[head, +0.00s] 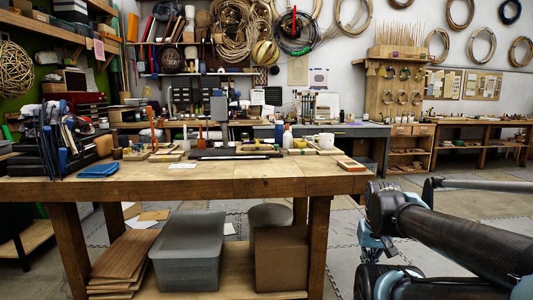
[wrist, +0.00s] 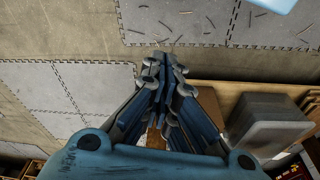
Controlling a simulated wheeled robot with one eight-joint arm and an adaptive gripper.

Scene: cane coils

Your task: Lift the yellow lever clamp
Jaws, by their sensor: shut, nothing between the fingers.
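I cannot make out a yellow lever clamp for certain in either view. A small yellowish thing (head: 300,143) lies among the tools on the wooden workbench (head: 225,178) in the head view, too small to identify. My gripper (wrist: 165,62) shows in the wrist view, shut and empty, with its blue fingers together. It hangs over the floor, apart from anything on the bench top. The head view shows my arm at the lower right, to the right of the bench, but not the fingertips.
The bench holds a white mug (head: 325,141), a white bottle (head: 287,138), a blue tray (head: 99,171) and a tool rack at its left. A grey bin (head: 187,250) and brown box (head: 281,258) stand on its lower shelf.

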